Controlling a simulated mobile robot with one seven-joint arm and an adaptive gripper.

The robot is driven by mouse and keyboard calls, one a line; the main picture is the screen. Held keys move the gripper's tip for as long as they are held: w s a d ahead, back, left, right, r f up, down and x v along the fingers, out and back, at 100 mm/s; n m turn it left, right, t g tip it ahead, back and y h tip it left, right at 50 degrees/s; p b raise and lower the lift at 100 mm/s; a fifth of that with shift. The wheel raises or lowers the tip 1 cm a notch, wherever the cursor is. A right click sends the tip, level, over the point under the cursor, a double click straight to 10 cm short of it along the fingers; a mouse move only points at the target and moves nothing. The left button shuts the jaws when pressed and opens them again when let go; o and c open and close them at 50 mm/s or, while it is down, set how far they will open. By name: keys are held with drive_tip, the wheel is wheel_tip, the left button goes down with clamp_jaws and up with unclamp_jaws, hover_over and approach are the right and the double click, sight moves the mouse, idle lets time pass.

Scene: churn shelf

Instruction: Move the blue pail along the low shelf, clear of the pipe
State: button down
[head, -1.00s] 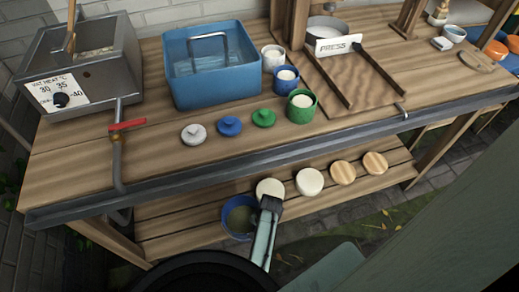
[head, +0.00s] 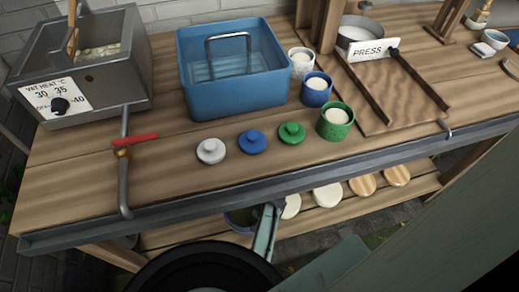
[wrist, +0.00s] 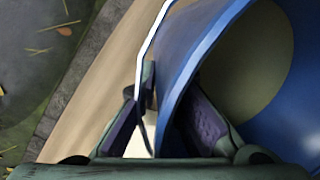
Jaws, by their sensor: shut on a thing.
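The blue pail (head: 240,222) stands on the low shelf, mostly hidden under the bench's front edge in the head view. In the wrist view the pail (wrist: 285,110) fills the right side, with a dull olive surface inside. My gripper (wrist: 160,112) is shut on the pail's wall at the rim, one finger outside and one inside. In the head view my fingertips are hidden under the bench edge. The grey pipe (head: 123,180) with a red handle comes from the vat and bends down over the front edge, left of the pail.
The low shelf (head: 185,234) is bare left of the pail. Pale and wooden discs (head: 328,194) stand in a row to its right. The bench's front rail (head: 300,172) overhangs the shelf. A blue basin (head: 235,95), lids and cups are on top.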

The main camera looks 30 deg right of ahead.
drive_tip(key=shift+w+d+f+b, duration=0.1)
drive_tip(key=shift+f+b, duration=0.35)
drive_tip(key=shift+f, duration=0.35)
drive_tip(key=shift+r, duration=0.1)
drive_tip(key=c, duration=2.2)
unclamp_jaws()
drive_tip(key=shift+f, duration=0.2)
drive_tip(key=o, duration=0.4)
drive_tip(key=shift+o, duration=0.2)
drive_tip(key=shift+r, duration=0.1)
wheel_tip(320, 180, up, 12)
drive_tip(key=s+d, duration=0.1)
drive_tip(key=shift+s+d, duration=0.2)
drive_tip(key=shift+d, duration=0.1)
